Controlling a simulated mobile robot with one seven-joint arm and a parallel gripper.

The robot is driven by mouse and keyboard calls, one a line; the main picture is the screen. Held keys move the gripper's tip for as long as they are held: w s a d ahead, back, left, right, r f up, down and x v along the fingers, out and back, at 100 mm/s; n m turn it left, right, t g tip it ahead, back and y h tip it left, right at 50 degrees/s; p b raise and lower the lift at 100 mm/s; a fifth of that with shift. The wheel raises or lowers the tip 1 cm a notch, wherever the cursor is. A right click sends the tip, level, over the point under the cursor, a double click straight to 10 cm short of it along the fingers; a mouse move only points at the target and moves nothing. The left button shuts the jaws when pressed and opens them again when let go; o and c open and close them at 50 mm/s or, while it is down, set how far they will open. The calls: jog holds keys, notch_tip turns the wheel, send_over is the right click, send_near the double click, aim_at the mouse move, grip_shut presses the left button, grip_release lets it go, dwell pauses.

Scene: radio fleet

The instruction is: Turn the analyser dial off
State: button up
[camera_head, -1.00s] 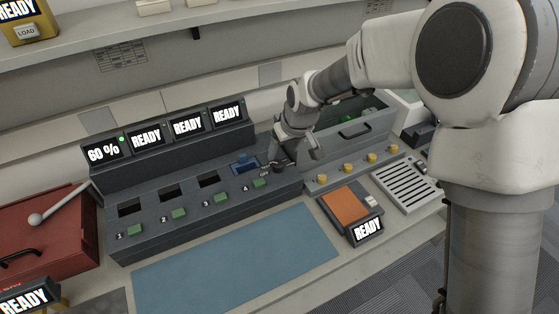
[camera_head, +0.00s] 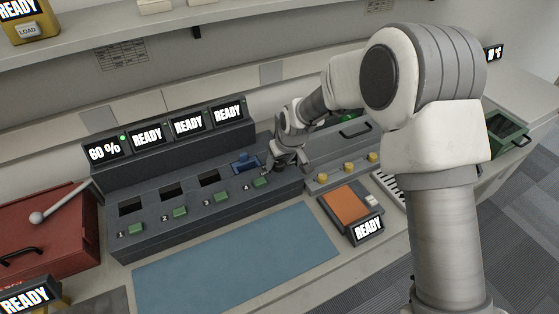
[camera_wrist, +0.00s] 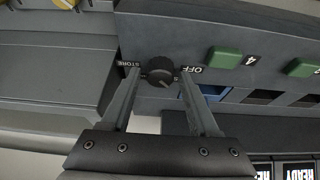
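The analyser dial (camera_wrist: 160,71) is a round black knob on the dark console's front panel, seen in the wrist view. A third label below right is mostly hidden by a finger. The dial's pale mark seems to point down and right, towards that label. My gripper (camera_wrist: 159,74) is open, with one finger on each side of the dial and small gaps visible. In the head view my gripper (camera_head: 284,166) covers the dial at the console's right end.
The console (camera_head: 155,247) has several green buttons (camera_head: 179,212), slots and small screens, one reading 60 % (camera_head: 104,152). Yellow knobs (camera_head: 349,167) and an orange-topped unit (camera_head: 345,202) are close on the right. A blue mat (camera_head: 240,258) lies clear in front.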

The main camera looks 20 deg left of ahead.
grip_shut()
jog(key=n+g+b, duration=0.1)
jog(key=n, duration=0.2)
jog(key=shift+w+d+n+y, duration=0.1)
jog(key=shift+w+n+y, duration=0.05)
jog(key=shift+n+y, duration=0.2)
jog(key=n+g, duration=0.1)
jog(key=n, duration=0.1)
jog(key=n+g, duration=0.1)
jog(key=n, duration=0.2)
jog(key=shift+w+y, duration=0.1)
jog(key=shift+y, duration=0.15)
jog(key=shift+n, duration=0.25)
jog(key=shift+o, duration=1.3)
grip_release()
